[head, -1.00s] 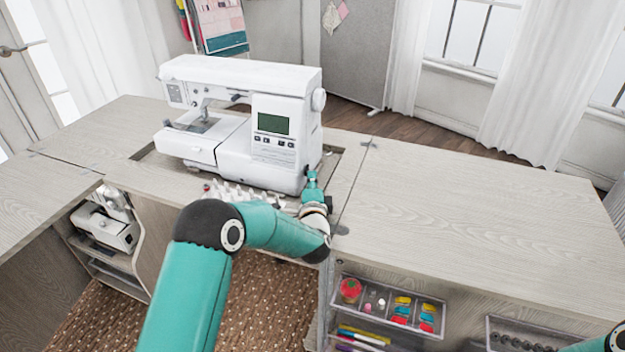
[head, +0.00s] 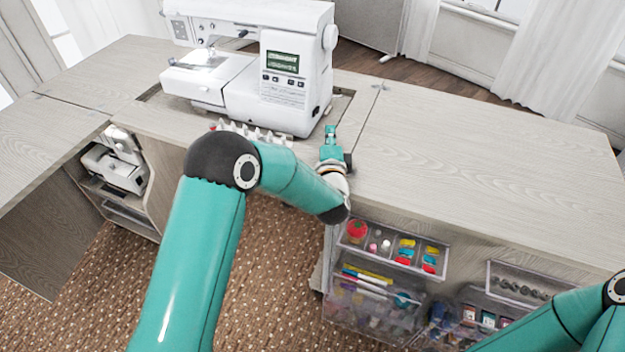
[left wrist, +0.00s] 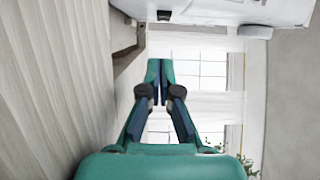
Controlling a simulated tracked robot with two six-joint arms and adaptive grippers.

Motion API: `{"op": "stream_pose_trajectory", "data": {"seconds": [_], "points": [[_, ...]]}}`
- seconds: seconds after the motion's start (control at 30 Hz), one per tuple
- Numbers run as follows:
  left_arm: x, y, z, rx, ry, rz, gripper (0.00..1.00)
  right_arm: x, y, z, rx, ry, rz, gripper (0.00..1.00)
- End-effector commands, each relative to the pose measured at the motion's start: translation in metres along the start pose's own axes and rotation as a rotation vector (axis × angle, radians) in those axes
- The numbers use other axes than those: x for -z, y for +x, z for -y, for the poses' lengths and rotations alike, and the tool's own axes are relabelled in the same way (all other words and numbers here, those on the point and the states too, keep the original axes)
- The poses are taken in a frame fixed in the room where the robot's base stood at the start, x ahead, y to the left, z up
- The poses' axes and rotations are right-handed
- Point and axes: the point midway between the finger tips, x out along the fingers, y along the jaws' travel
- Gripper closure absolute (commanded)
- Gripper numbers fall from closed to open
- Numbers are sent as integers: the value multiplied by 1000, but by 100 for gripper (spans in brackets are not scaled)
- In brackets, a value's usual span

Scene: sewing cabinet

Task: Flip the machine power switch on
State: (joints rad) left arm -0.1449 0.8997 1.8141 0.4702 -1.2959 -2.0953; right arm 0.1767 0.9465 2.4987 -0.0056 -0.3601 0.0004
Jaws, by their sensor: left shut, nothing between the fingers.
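The white sewing machine (head: 250,75) sits in the recess of the cabinet top. Its display (head: 282,62) is lit green with text, and its lamp shines on the needle area. A small dark spot (head: 315,111) shows low on its right end; I cannot make out the switch's position. My left gripper (head: 330,131) is just right of and in front of that end, apart from the machine. In the left wrist view its fingers (left wrist: 160,68) meet at the tips, empty, with the machine's white side (left wrist: 225,10) at the top. My right gripper is out of view.
A row of white spools (head: 252,132) stands in front of the machine, near my left forearm. The cabinet top (head: 470,165) to the right is clear. Open clear drawers (head: 395,250) with sewing supplies stick out below the front edge.

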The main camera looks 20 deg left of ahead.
Motion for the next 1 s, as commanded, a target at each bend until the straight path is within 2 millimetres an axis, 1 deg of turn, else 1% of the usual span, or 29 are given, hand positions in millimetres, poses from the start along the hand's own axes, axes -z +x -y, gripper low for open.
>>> {"op": "stream_pose_trajectory", "data": {"seconds": [0.03, 0.27, 0.4, 0.5, 0.6, 0.7, 0.8, 1.0], "points": [[-2, -12, 0, -2, 2, -3, 100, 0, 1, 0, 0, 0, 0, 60], [-16, -63, -1, -2, 1, -1, 100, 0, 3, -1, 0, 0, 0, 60], [-24, -96, -1, -2, 2, 0, 100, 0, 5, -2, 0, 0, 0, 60], [-30, -118, -1, -1, 2, -1, 100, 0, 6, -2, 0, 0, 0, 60], [-35, -135, 0, 0, 1, 1, 100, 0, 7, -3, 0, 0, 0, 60], [-38, -148, 0, 0, 0, 2, 100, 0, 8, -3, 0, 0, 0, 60], [-40, -156, 0, 0, 0, 4, 100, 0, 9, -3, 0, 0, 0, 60], [-42, -160, 0, 1, 0, 4, 100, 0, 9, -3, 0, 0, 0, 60]]}}
